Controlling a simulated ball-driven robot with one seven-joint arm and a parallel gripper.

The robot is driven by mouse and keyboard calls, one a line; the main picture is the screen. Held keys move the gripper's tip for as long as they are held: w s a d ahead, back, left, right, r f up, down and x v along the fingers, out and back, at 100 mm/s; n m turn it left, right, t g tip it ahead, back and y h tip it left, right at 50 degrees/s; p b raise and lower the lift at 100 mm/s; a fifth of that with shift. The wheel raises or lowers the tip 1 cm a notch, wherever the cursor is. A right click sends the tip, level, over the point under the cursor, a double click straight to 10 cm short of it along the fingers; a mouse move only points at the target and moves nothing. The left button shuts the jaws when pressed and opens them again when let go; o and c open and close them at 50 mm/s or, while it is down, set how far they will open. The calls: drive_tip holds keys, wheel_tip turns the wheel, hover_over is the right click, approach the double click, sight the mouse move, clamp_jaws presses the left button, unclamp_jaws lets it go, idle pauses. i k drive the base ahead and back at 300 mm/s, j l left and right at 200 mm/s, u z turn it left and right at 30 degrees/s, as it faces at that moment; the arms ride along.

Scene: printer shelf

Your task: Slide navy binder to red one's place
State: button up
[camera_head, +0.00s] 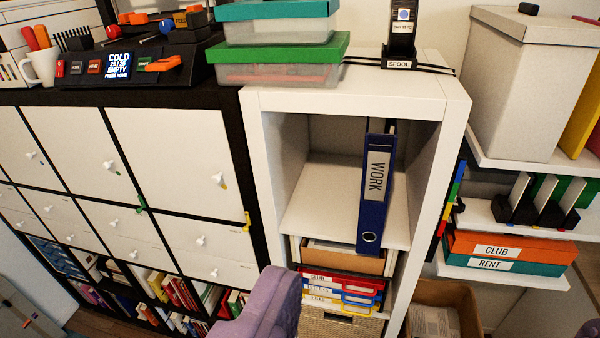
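The navy binder (374,192) stands upright in the top compartment of the white shelf unit (455,95). Its spine carries a white label reading WORK and a ring hole near the bottom. It stands right of the middle, with a gap to the right wall and a wider bare space on its left. No red binder shows in this compartment. My gripper does not show in the picture.
Plastic boxes with green lids (283,58) and a black spool holder (399,50) stand on top of the unit. Below are trays (340,290) and a wicker basket (340,325). A purple chair (265,308) stands in front at the lower left. A dark cabinet with white doors (170,160) adjoins the left.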

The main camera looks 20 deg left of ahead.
sight(379, 155)
drive_tip(key=i+j+z, duration=0.55)
drive_tip(key=j+z, duration=0.3)
drive_tip(key=i+j+z, duration=0.25)
drive_tip(key=j, duration=0.25)
drive_tip(key=k, duration=0.05)
